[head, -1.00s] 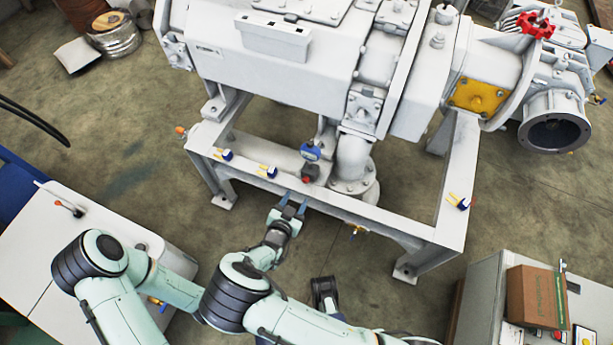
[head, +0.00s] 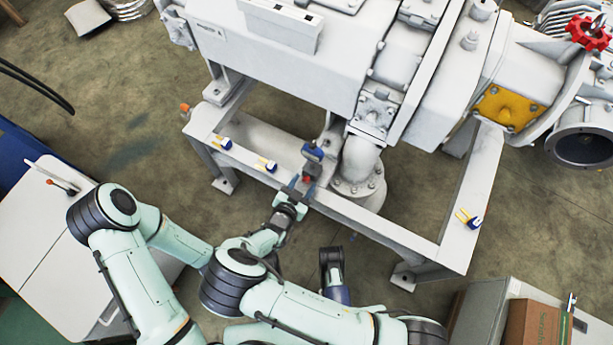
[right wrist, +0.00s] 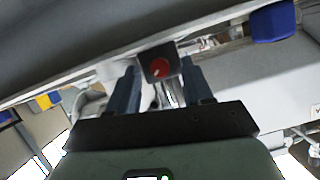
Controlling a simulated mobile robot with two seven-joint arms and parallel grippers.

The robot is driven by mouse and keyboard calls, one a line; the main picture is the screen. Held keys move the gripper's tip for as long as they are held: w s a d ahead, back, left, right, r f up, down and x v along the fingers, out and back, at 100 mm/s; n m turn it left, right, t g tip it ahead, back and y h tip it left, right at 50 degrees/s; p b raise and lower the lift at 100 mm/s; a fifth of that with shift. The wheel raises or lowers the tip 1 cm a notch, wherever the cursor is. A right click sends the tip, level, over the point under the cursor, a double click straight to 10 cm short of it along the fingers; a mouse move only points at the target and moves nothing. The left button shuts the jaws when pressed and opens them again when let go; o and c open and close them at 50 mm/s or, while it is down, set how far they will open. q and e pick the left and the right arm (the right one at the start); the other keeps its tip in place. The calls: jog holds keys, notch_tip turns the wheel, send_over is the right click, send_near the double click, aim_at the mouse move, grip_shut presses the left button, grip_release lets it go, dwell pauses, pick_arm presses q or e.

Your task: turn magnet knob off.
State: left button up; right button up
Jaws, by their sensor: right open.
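The magnet knob (head: 308,179) is a small red dial on a dark block at the front rail of the white machine frame. In the right wrist view the red dial (right wrist: 160,67) faces me with a pale pointer line. My right gripper (head: 300,190) is open at the knob; its two blue fingers (right wrist: 161,88) stand on either side of the block in the wrist view. Whether they touch it cannot be told.
A blue device (head: 313,151) sits just behind the knob. Yellow-and-blue clips (head: 266,164) lie along the frame rail. A white pipe elbow (head: 361,160) stands to the right. A white cabinet (head: 45,240) is at left, and a cardboard box (head: 535,325) at lower right.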

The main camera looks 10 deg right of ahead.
jog(key=shift+w+d, duration=0.1)
dwell(0.3)
grip_shut()
jog(key=shift+w+n+g+h, duration=0.1)
jog(key=shift+n+g+h, duration=0.3)
jog(key=shift+n, duration=0.3)
jog(key=shift+w+a+f+n+g+h+b, duration=0.2)
jog(key=shift+n+h, duration=0.3)
jog(key=shift+n, duration=0.35)
jog(key=shift+s+a+r+n+g+h+b, duration=0.15)
jog(key=shift+n+g+h, duration=0.25)
jog(key=shift+n, duration=0.45)
jog(key=shift+d, duration=0.1)
